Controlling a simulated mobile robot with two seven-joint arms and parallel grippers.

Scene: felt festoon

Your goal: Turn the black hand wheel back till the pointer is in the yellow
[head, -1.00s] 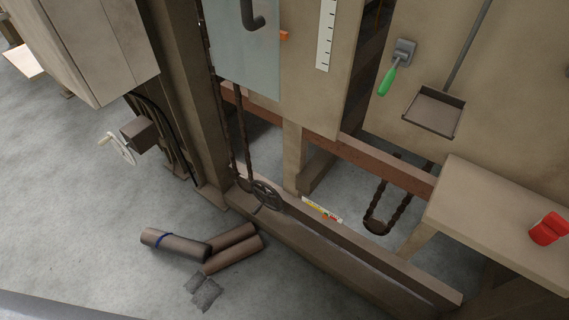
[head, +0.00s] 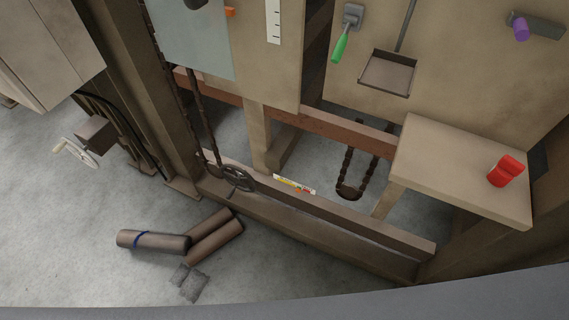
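A black hand wheel (head: 239,178) sits low on the wooden beam, near the foot of the post, left of centre in the head view. Right of it on the beam is a small coloured scale strip (head: 295,184) with yellow, white and red parts. I cannot make out a pointer on it at this size. A second, pale hand wheel (head: 77,152) is on a brown box at the far left. Neither of my grippers shows in the view.
Rolled brown felt (head: 153,241) and scraps (head: 190,281) lie on the floor. A wooden shelf (head: 450,165) with a red object (head: 505,171) juts out at right. A green-handled lever (head: 341,44), a tray (head: 388,74) and hanging chain (head: 350,186) are behind.

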